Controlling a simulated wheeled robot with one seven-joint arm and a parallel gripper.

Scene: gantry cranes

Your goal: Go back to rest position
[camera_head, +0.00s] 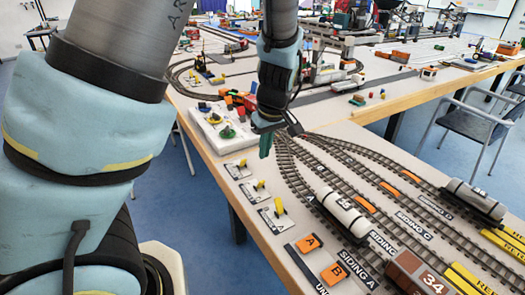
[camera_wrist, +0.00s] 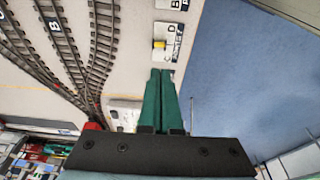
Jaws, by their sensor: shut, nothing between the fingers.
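My gripper (camera_head: 265,146) has green fingers and hangs over the table near its left edge, beside the start of the toy tracks. In the wrist view the two green fingers (camera_wrist: 161,72) lie side by side with their tips together and nothing between them. My arm comes down from the top of the head view and partly hides the table behind it.
A white board with coloured knobs (camera_head: 222,127) lies behind the gripper. Switch levers (camera_head: 279,206) stand along the table's left edge. A chair (camera_head: 470,125) stands at right.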

